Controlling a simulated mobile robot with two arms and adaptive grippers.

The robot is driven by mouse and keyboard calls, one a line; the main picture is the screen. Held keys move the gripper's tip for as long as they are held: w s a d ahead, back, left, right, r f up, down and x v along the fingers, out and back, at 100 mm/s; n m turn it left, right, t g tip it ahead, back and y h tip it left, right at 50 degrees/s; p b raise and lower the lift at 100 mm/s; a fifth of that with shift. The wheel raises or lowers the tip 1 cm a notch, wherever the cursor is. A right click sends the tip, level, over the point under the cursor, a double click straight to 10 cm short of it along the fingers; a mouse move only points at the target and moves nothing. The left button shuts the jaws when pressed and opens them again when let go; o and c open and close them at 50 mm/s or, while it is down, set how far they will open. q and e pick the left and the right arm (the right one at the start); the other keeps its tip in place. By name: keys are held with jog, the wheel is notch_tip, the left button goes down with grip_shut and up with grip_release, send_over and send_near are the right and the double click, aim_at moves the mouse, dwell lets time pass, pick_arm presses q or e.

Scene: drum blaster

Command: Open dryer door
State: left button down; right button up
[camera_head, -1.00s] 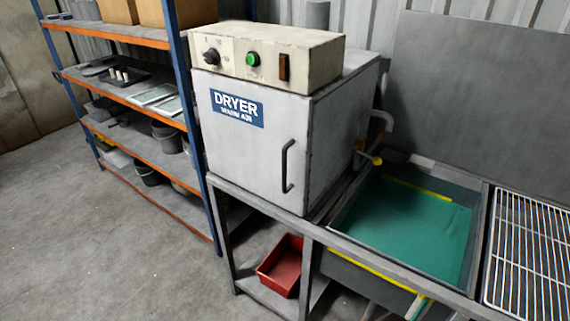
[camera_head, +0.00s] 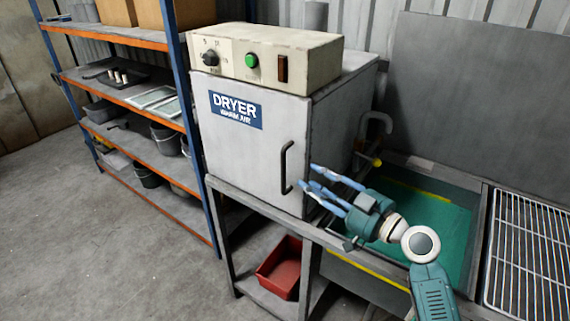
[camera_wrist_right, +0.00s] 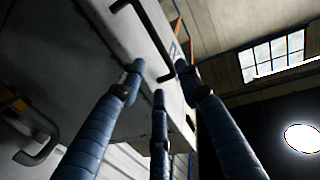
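The dryer (camera_head: 240,150) is a white box on a metal stand, with a blue label and a shut front door. Its black door handle (camera_head: 287,168) is a vertical bar near the door's right edge. My right gripper (camera_head: 308,182) has blue fingers, spread open and empty, just right of the handle. In the right wrist view the fingers (camera_wrist_right: 158,85) point toward the handle (camera_wrist_right: 150,38), which lies beyond their tips; I see no contact. My left gripper is not in view.
A control box (camera_head: 265,55) with a knob, green button and red switch sits on the dryer. A sink (camera_head: 440,215) and wire rack (camera_head: 530,245) stand at right. A red tray (camera_head: 282,268) lies on the lower shelf. Shelving (camera_head: 125,110) is at left; the floor before the dryer is clear.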

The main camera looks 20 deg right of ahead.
jog(key=p+x, duration=0.3)
jog(key=x, duration=0.7)
jog(key=shift+w+a+p, duration=0.1)
jog(key=shift+a+p, duration=0.25)
jog(key=shift+p, duration=0.05)
grip_shut()
